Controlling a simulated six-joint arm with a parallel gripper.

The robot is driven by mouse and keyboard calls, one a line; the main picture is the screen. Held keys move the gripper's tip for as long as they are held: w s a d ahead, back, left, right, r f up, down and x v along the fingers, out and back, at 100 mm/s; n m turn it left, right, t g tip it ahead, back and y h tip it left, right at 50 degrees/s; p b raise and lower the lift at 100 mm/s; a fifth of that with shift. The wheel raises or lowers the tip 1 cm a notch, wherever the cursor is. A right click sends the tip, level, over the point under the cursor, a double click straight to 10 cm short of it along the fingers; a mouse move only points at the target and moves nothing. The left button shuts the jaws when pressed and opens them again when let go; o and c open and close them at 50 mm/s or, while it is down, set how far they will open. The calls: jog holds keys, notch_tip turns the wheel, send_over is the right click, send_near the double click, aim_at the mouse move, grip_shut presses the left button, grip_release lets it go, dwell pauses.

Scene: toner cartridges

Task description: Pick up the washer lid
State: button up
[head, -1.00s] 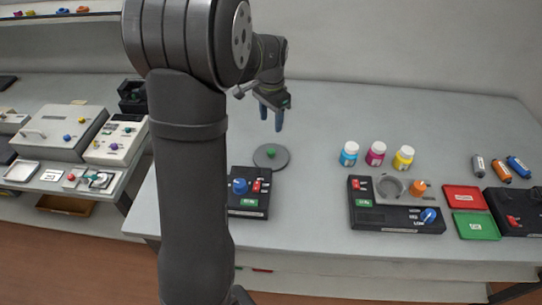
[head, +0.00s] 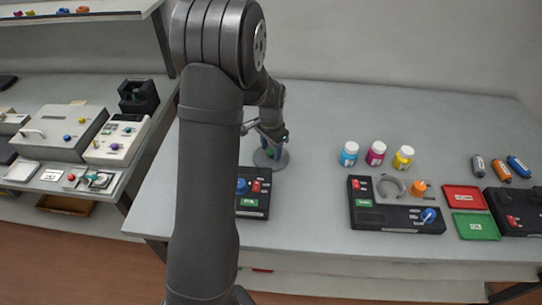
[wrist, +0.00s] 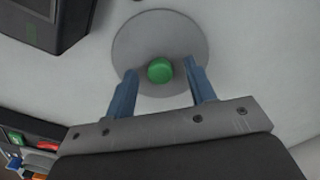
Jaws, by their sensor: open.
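The washer lid (wrist: 150,32) is a flat grey disc with a round green knob (wrist: 160,71) at its middle. It lies flat on the table, and its rim also shows in the head view (head: 282,161), partly hidden by my gripper. My gripper (wrist: 161,68) is open, with its two blue fingers on either side of the green knob. Gaps show between the knob and both fingers in the wrist view. In the head view my gripper (head: 271,148) is down over the lid.
A black control box with a blue knob (head: 241,185) stands just in front of the lid, partly behind my arm. Cyan, magenta and yellow bottles (head: 376,153) stand to the right, behind another black unit (head: 395,222). The table behind the lid is clear.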

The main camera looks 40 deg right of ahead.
jog(key=shift+c, duration=0.4)
jog(key=c, duration=1)
grip_shut()
